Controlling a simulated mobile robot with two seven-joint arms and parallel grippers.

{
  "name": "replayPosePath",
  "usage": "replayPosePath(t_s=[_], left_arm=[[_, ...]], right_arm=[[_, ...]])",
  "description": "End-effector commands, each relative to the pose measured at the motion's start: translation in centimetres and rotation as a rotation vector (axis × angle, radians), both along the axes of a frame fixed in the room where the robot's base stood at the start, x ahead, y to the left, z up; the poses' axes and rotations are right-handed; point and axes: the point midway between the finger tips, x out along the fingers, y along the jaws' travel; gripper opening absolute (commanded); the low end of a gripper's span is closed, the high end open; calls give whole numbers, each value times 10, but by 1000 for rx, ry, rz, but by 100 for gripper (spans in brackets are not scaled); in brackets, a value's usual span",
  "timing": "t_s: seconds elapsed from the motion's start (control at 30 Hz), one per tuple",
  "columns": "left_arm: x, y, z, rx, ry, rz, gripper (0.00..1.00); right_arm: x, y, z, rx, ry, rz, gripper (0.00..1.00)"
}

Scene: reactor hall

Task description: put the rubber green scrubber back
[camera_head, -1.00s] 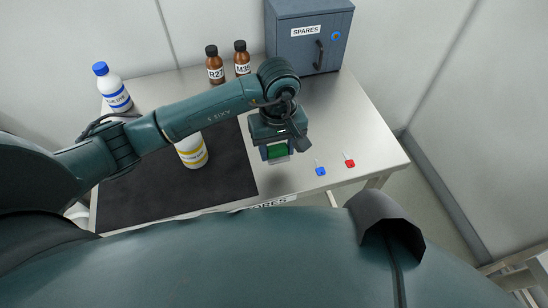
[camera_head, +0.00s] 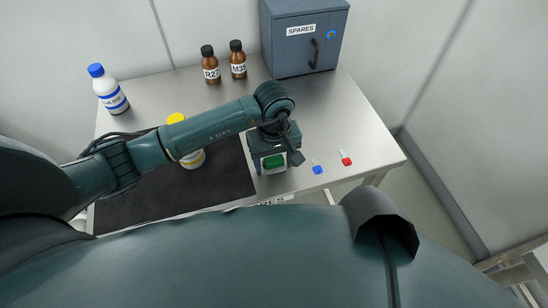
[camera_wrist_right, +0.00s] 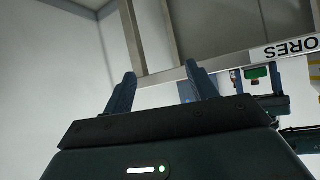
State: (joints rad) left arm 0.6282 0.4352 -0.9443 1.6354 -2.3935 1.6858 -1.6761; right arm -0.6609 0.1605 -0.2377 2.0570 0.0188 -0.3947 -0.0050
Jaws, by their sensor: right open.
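A green block (camera_head: 274,161), which looks like the green scrubber, sits between the fingers of my left gripper (camera_head: 273,168). The gripper looks shut on it, over the bare metal just right of the black mat's edge. The fingertips are small and partly hidden, and I cannot tell whether the block touches the table. The block also shows in the right wrist view (camera_wrist_right: 258,73). My right gripper (camera_wrist_right: 160,85) is open and empty in its own wrist view, below the table's front edge level. It is not seen in the head view.
A black mat (camera_head: 215,190) covers the table's left front. A yellow-capped bottle (camera_head: 193,159) stands on it, partly behind my left arm. A blue-capped bottle (camera_head: 108,92), two brown bottles (camera_head: 210,66) and a SPARES cabinet (camera_head: 300,50) stand behind. Blue (camera_head: 317,169) and red (camera_head: 346,160) tagged items lie right.

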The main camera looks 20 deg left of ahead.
Motion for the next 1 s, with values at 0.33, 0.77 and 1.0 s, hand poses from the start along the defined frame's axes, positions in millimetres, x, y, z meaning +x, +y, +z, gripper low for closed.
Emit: replayPosePath(t_s=[0.33,0.77,1.0], left_arm=[[0,0,2,-1,1,0,68],[1,0,75,0,-6,-2,68],[0,0,113,1,-2,0,68]], right_arm=[[-2,2,3,4,0,2,57],[-6,2,-12,1,16,4,57],[-2,5,-5,10,-12,12,57]])
